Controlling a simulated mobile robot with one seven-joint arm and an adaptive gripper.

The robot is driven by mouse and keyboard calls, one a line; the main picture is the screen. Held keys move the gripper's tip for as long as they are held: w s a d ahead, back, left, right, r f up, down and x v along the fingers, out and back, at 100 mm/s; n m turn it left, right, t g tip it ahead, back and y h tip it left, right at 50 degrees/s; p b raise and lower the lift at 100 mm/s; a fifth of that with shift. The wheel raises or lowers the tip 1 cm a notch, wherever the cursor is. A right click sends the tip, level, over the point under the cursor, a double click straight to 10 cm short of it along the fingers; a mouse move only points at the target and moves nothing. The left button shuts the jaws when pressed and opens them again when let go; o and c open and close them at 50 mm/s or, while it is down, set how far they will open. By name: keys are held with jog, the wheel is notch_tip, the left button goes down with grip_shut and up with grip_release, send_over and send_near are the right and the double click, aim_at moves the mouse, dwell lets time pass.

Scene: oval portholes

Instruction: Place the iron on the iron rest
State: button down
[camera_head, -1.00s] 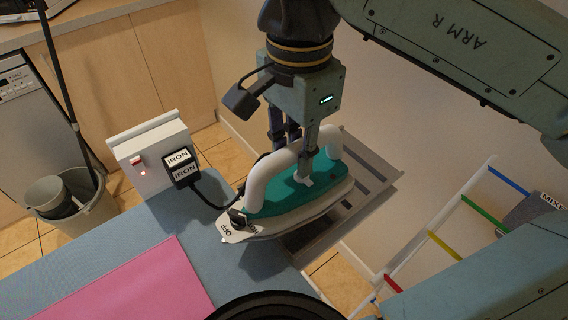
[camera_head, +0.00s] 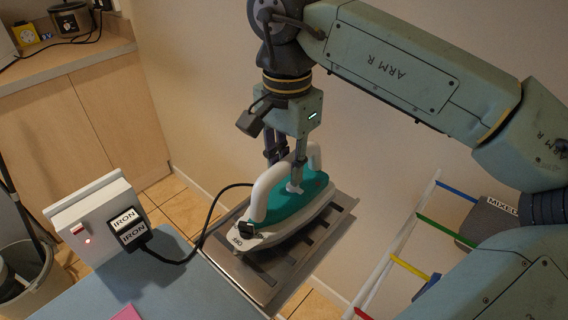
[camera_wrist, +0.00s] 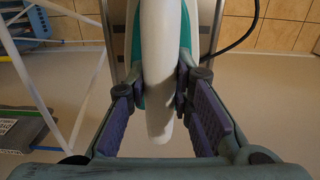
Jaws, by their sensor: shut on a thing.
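The iron (camera_head: 290,208) is teal and white with a white arched handle. My gripper (camera_head: 287,180) is shut on the handle from above, and the wrist view shows the handle (camera_wrist: 160,70) between the purple finger pads (camera_wrist: 190,105). The iron is level and over the iron rest (camera_head: 262,277), a slotted metal tray at the end of the blue ironing board (camera_head: 180,290). I cannot tell whether the iron's sole touches the rest. The iron's black cord (camera_head: 207,228) runs left to a plug labelled IRON (camera_head: 128,228).
The plug sits in a white socket box (camera_head: 95,215) with a lit red light at the board's corner. A wall stands behind the rest. A white rack with coloured rungs (camera_head: 410,265) stands to the right. A grey bucket (camera_head: 25,285) is at the lower left.

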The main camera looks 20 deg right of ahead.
jog(key=shift+f, duration=0.75)
jog(key=shift+f+b, duration=0.1)
jog(key=shift+b, duration=0.25)
jog(key=c, duration=1.4)
grip_release()
notch_tip(320, 180, up, 12)
jog(key=p, duration=0.5)
jog(key=shift+p, duration=0.4)
